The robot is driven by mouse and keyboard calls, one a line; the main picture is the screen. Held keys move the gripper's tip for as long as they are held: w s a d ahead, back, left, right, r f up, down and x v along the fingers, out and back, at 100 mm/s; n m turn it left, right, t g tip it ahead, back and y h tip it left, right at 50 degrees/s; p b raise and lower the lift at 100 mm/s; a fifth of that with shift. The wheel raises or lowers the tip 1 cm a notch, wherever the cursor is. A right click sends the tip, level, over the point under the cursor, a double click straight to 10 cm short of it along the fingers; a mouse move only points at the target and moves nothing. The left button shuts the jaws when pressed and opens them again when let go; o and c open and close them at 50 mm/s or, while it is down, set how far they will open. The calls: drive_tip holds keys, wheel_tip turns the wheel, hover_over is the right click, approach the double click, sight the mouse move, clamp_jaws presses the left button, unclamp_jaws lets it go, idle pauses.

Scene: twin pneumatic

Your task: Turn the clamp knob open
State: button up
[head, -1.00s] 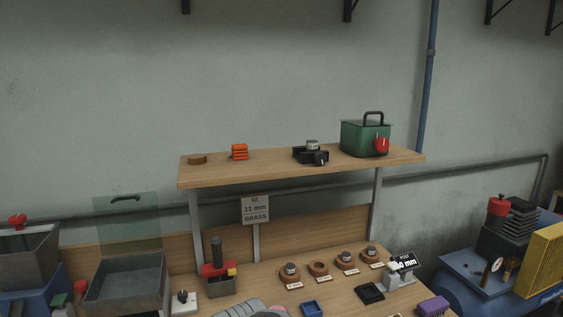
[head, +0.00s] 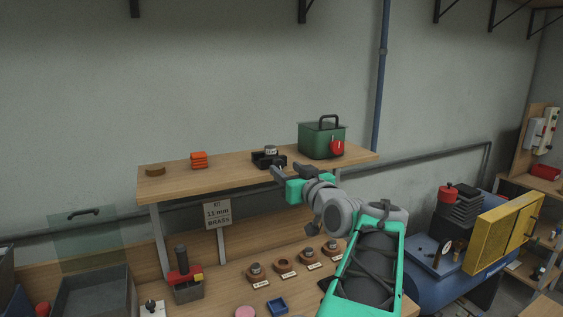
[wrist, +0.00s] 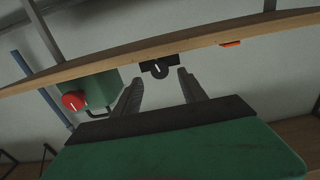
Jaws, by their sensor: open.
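A black clamp block (head: 266,159) sits on the raised wooden shelf (head: 220,176) with a grey metal cylinder (head: 271,150) standing in it. In the wrist view the front of the clamp shows a round dark knob (wrist: 159,69) with a pale mark. My gripper (head: 291,171) is open and empty in front of the shelf edge. In the wrist view its two fingertips (wrist: 161,76) lie on either side of the knob, seemingly short of it; I cannot tell the exact gap. In the head view the fingers partly hide the knob.
A green box (head: 318,142) with a red knob (head: 337,147) stands to the right of the clamp. Orange blocks (head: 199,160) and a brown disc (head: 155,171) lie to its left. The shelf between the blocks and clamp is clear.

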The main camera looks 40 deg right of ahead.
sight(280, 164)
drive_tip(key=x, duration=0.3)
drive_tip(key=shift+w+d+p, duration=0.1)
drive_tip(key=shift+w+p, duration=0.15)
drive_tip(key=shift+p, duration=0.1)
drive_tip(key=shift+c, duration=0.2)
clamp_jaws()
